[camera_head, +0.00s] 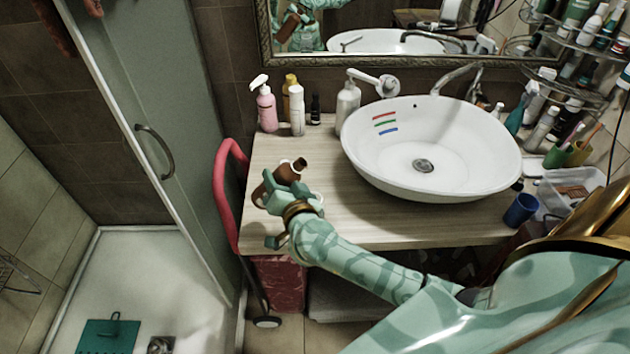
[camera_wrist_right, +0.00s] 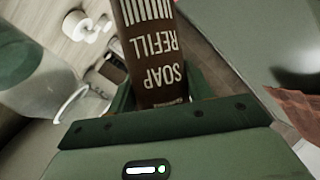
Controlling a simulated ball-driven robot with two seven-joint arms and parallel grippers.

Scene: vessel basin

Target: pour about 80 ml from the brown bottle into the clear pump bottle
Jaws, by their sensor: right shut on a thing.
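My right gripper (camera_head: 283,186) is shut on the brown bottle (camera_head: 287,174) and holds it over the left part of the counter. The bottle leans, with its dark neck toward the upper right in the head view. Its "SOAP REFILL" label shows upside down in the right wrist view (camera_wrist_right: 155,50). I cannot see liquid in either bottle. My left gripper is not in view.
The white basin (camera_head: 430,182) takes up the counter's middle and right. A blue cup (camera_head: 521,209) is at right.

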